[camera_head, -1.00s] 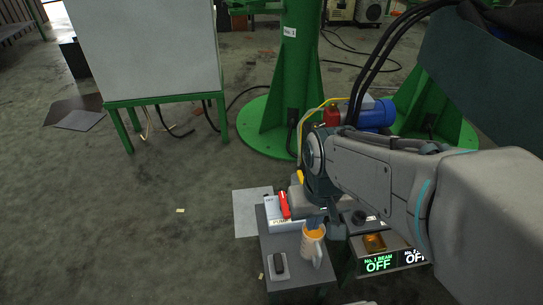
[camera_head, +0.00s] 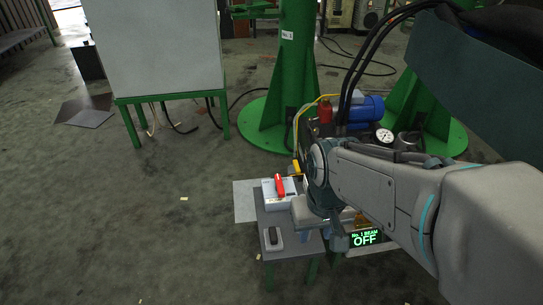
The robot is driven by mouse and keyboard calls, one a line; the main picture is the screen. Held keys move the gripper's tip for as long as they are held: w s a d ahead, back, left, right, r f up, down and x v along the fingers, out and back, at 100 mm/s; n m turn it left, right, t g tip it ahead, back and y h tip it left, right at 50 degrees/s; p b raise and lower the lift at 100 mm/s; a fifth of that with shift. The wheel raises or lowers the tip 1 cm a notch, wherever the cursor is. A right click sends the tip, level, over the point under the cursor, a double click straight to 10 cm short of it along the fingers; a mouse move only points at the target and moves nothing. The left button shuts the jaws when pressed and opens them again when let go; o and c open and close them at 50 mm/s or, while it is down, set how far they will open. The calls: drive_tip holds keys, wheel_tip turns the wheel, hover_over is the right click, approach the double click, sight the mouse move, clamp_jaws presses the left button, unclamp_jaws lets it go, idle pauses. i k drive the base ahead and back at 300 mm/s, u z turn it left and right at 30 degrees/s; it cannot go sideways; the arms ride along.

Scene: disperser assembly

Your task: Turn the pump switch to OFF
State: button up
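The pump switch is a white box (camera_head: 268,196) with a red lever (camera_head: 279,184), on a small grey table (camera_head: 285,244). The lever stands up from the box, tilted slightly; its label cannot be read. My gripper (camera_head: 320,226) is just right of the switch box, over the table's right part. It looks apart from the red lever. My wrist and arm hide the fingertips, so I cannot tell whether they are open.
A small dark object (camera_head: 273,238) lies on the table's front left. A sign (camera_head: 367,239) reading "No. 1 BEAM OFF" stands right of the table. A blue motor (camera_head: 362,109), a gauge (camera_head: 384,135) and a green pillar (camera_head: 296,75) are behind.

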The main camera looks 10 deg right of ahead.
sight(279, 189)
drive_tip(key=k, duration=1.2)
drive_tip(key=z, duration=0.75)
drive_tip(key=i, duration=1.95)
drive_tip(key=u, duration=1.15)
